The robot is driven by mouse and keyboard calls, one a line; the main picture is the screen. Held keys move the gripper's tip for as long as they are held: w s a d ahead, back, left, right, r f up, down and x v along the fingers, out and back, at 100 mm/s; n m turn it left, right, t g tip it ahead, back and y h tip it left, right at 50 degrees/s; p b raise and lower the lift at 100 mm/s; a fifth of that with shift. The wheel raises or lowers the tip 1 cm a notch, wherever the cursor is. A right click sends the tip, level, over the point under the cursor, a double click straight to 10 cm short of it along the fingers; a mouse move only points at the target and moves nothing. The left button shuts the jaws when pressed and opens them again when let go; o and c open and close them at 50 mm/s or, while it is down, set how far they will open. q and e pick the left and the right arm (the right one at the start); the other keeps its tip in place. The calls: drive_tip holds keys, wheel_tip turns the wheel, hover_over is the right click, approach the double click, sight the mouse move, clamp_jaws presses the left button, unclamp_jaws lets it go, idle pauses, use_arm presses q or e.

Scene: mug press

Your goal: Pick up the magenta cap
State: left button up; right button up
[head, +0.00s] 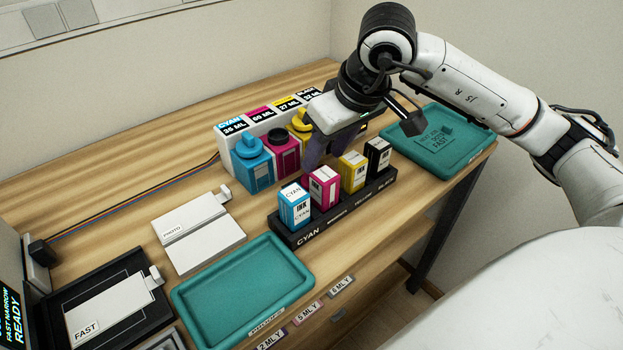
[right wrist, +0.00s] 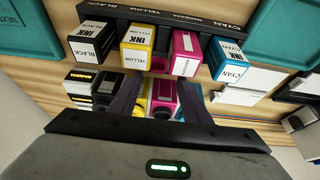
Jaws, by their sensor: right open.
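The magenta tank (head: 287,158) stands in the white tank block between the cyan and yellow tanks, with a dark round top. The magenta tank also shows in the right wrist view (right wrist: 163,92), between my fingers. My right gripper (head: 316,158) is open, pointing down just right of the magenta tank and behind the ink boxes. Its dark fingers also show in the right wrist view (right wrist: 160,104), with nothing visibly held. They partly hide the yellow and black tanks. My left gripper is not in view.
A black rack (head: 330,217) holds cyan, magenta (head: 323,188), yellow and black ink boxes close in front of the gripper. Teal trays lie at the front (head: 187,304) and far right (head: 473,142). A white photo tray (head: 205,250) lies left; bare wood lies behind the tanks.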

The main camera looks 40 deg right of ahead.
drive_tip(key=x, duration=0.6)
drive_tip(key=shift+w+d+f, duration=0.15)
drive_tip(key=shift+w+f, duration=0.1)
drive_tip(key=shift+w, duration=0.15)
clamp_jaws()
